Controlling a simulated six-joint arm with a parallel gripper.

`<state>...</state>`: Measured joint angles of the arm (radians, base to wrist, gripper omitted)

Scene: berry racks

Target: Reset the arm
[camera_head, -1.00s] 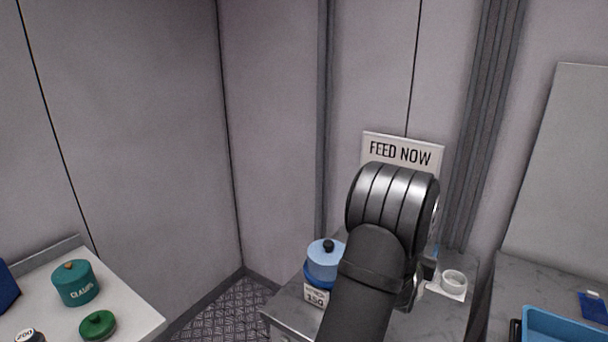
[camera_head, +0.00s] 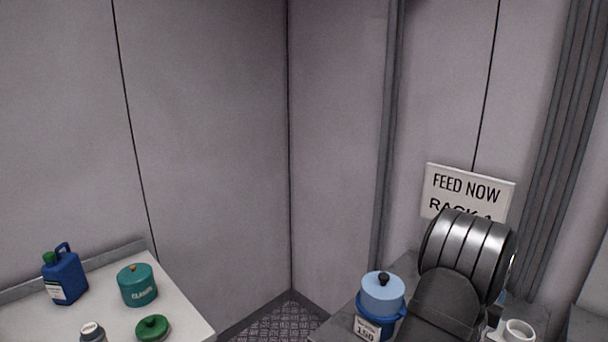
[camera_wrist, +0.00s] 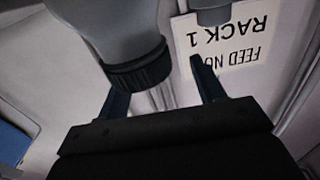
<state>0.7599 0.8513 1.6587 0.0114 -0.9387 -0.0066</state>
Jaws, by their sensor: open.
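My gripper (camera_wrist: 160,85) is open, with its two dark fingers apart in the wrist view. A grey rounded shape with a dark ribbed collar (camera_wrist: 138,66) shows by the left finger; I cannot tell what it is or whether it touches. In the head view my arm's dark, ringed joint stands at the lower right and hides the gripper.
A FEED NOW sign (camera_head: 466,190) hangs behind my arm. A blue lidded pot (camera_head: 382,298) and a white cup (camera_head: 518,331) flank the arm. A blue jug (camera_head: 64,277), teal canister (camera_head: 138,287), green lid (camera_head: 152,328) and white-capped bottle (camera_head: 92,332) stand on the left table.

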